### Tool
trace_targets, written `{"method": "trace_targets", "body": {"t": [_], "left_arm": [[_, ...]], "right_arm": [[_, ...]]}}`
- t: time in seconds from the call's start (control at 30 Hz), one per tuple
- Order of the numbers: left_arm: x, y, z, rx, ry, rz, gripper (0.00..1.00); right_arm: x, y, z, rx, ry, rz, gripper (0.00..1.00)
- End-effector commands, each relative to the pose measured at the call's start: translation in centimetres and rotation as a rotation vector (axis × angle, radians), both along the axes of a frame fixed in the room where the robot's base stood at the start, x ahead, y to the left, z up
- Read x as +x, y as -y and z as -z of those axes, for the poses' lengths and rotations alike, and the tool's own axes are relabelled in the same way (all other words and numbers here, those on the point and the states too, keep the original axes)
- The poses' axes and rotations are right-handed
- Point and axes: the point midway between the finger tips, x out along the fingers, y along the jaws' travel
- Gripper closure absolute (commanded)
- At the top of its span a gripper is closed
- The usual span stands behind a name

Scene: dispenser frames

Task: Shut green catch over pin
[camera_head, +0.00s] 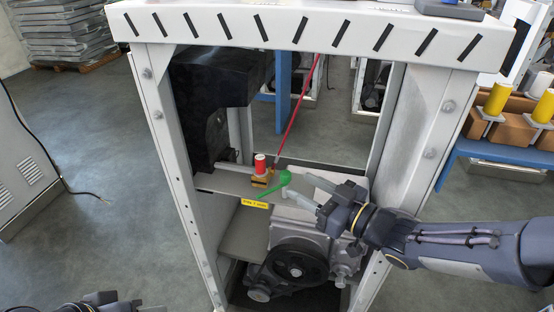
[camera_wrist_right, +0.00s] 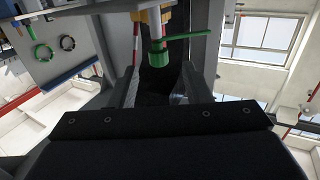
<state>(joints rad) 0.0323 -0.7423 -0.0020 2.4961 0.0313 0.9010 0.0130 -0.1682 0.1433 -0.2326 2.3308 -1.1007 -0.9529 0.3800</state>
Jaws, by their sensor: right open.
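The pin itself cannot be made out for sure. My right gripper (camera_head: 311,191) is open, just right of the green knob and apart from it; its fingers also show in the wrist view (camera_wrist_right: 160,82). My left gripper (camera_head: 105,303) is only partly in view at the bottom left.
The white frame's striped top beam (camera_head: 300,28) and side posts surround the work area. A thin red rod (camera_head: 298,112) slants down behind the catch. A yellow label (camera_head: 255,204) sits below it, and a grey machine with a black wheel (camera_head: 300,260) lies lower.

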Motion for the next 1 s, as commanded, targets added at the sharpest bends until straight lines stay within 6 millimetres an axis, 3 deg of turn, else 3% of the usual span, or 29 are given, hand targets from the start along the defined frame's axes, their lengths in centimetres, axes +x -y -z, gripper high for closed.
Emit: {"method": "trace_targets", "body": {"t": [0.17,0.53,0.93,1.0], "left_arm": [[0.0,0.0,0.3,0.000,0.000,0.000,0.64],[0.0,0.0,1.1,0.000,0.000,0.000,0.64],[0.0,0.0,1.2,0.000,0.000,0.000,0.64],[0.0,0.0,1.2,0.000,0.000,0.000,0.64]], "right_arm": [[0.8,-1.0,0.2,0.000,0.001,-0.006,0.56],[4.7,-5.0,0.2,0.000,0.000,-0.004,0.56],[5.4,-5.7,0.0,0.001,0.001,-0.001,0.56],[5.4,-5.7,0.0,0.001,0.001,-0.001,0.64]]}}
